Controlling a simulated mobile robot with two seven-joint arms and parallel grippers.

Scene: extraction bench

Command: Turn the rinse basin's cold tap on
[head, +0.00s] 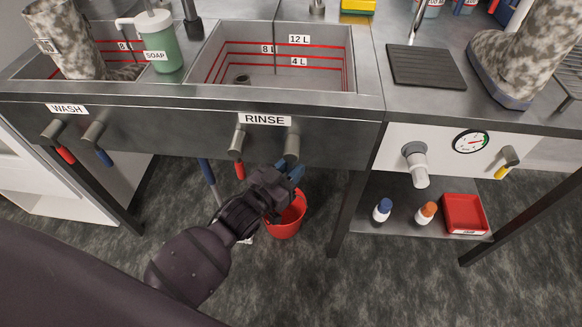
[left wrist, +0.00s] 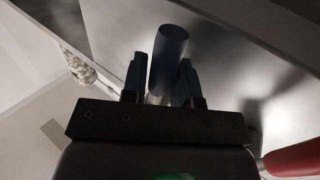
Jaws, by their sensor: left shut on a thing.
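The rinse basin (head: 285,78) is a steel sink with red level lines, and it looks empty. Below its RINSE label (head: 265,120) are two taps. The left one has a red lever (head: 239,170); this red lever also shows in the left wrist view (left wrist: 293,160). The right one is the cold tap (head: 291,148), with a blue lever (left wrist: 168,55). My left gripper (head: 287,176) is shut on the blue lever, with a finger on each side of it in the left wrist view. In the head view my gripper hides most of this lever. My right gripper is not in view.
A red bucket (head: 288,218) stands on the floor behind my left gripper. The wash basin's taps (head: 68,133) are at the left. A table leg (head: 348,210) stands to the right. A shelf with two bottles (head: 383,209) and a red tray (head: 464,212) is further right.

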